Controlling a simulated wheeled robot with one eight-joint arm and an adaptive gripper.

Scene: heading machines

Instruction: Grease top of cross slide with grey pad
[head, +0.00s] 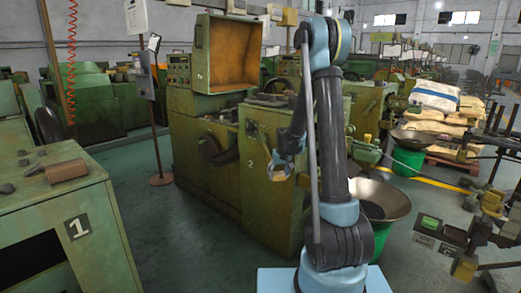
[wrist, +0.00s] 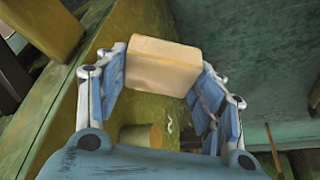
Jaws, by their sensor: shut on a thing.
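My gripper (head: 281,172) is shut on a tan, block-shaped pad (wrist: 163,65), held between its blue fingers in the wrist view. The pad looks beige here rather than grey. In the head view the pad (head: 277,178) shows as a small pale patch at the gripper's tip, in front of the green machine marked 2 (head: 262,185). The gripper hangs below that machine's top. Dark parts (head: 268,100) lie on the top; I cannot tell which of them is the cross slide. A dull green machine surface (wrist: 120,80) shows behind the pad in the wrist view.
A green bench marked 1 (head: 95,240) with a brown block (head: 66,171) stands at the left. A raised box-like cover (head: 229,53) rises above machine 2. A wide bowl (head: 380,200) on a green bin is at the right. Floor between is open.

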